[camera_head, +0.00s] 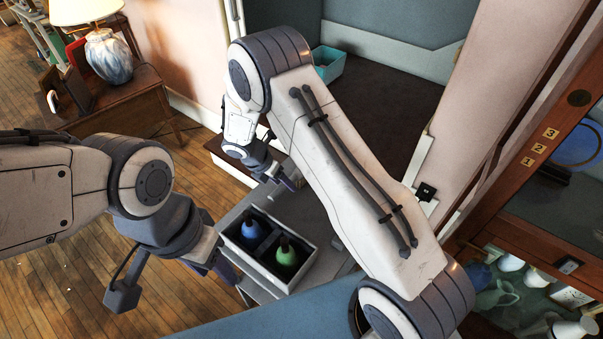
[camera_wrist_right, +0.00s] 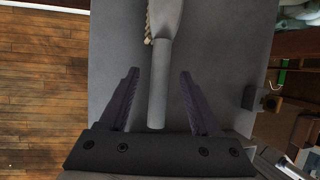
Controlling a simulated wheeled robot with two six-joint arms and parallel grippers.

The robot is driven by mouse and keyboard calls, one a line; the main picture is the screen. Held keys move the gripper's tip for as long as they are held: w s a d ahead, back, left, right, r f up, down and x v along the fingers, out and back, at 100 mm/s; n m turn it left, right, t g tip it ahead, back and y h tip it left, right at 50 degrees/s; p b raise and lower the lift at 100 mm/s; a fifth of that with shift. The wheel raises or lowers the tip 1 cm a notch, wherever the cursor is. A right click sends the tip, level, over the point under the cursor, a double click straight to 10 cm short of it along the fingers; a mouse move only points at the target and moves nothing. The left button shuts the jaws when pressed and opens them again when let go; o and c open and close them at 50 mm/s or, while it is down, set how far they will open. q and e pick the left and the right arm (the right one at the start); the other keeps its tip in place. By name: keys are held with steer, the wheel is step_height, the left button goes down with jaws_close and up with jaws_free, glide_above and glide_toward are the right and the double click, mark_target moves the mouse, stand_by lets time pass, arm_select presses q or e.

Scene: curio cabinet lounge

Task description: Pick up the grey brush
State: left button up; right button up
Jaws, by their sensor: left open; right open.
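The grey brush (camera_wrist_right: 158,85) lies on a grey surface (camera_wrist_right: 112,40) in the right wrist view. Its handle points down towards my right gripper, and pale bristles show at the upper left of its head, which is cut off by the top edge. My right gripper (camera_wrist_right: 158,88) is open, with one finger on each side of the handle and a gap on both sides. In the head view my right gripper (camera_head: 287,181) is partly hidden and I cannot make out the brush. My left gripper (camera_head: 212,264) is open beside the white two-compartment tray.
The white tray (camera_head: 308,262) holds a blue bottle (camera_head: 250,228) and a green bottle (camera_head: 286,254) in separate compartments. A teal bin (camera_head: 328,64) stands at the back. A glass cabinet (camera_head: 520,215) is at right; a lamp (camera_head: 108,55) stands on a wooden table at left.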

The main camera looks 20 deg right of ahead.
steer(key=shift+x, duration=1.4)
jaws_close()
steer(key=shift+r, duration=0.1)
steer(key=shift+r, duration=0.5)
step_height(320, 180, up, 3)
steer(key=shift+w+f, duration=0.1)
steer(key=s+d+r+b, duration=0.1)
steer(key=s+d+r, duration=0.6)
steer(key=d, duration=0.2)
steer(key=shift+d, duration=0.15)
steer(key=shift+s, duration=0.1)
